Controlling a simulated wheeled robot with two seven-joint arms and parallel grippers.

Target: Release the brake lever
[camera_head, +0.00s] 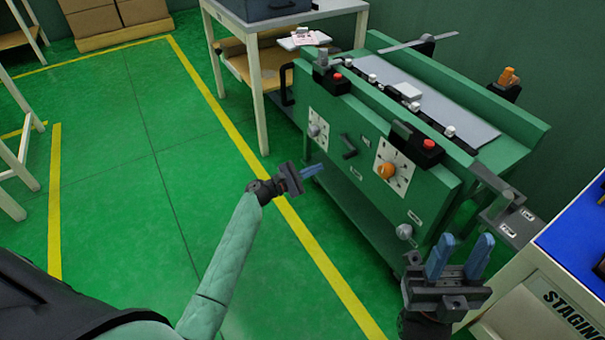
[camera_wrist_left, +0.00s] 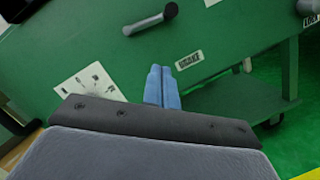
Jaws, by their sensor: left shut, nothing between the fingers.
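The brake lever (camera_head: 349,146) is a short dark grey handle on the green front panel of the machine (camera_head: 440,195), between two dials. In the left wrist view the lever (camera_wrist_left: 150,22) sticks out above a white label reading BRAKE (camera_wrist_left: 190,60), lying slightly tilted. My left gripper (camera_head: 313,170) is shut and empty, in front of the panel, to the left of and a little below the lever in the head view. In the left wrist view its blue fingertips (camera_wrist_left: 162,72) are together just below the lever, apart from it. My right gripper (camera_head: 466,245) is open and empty at the lower right.
An orange dial (camera_head: 386,171) and a grey knob (camera_head: 404,231) sit right of the lever; another dial (camera_head: 315,130) is left. A white table (camera_head: 258,100) stands behind left. A STAGING cart (camera_head: 545,315) is near my right gripper.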

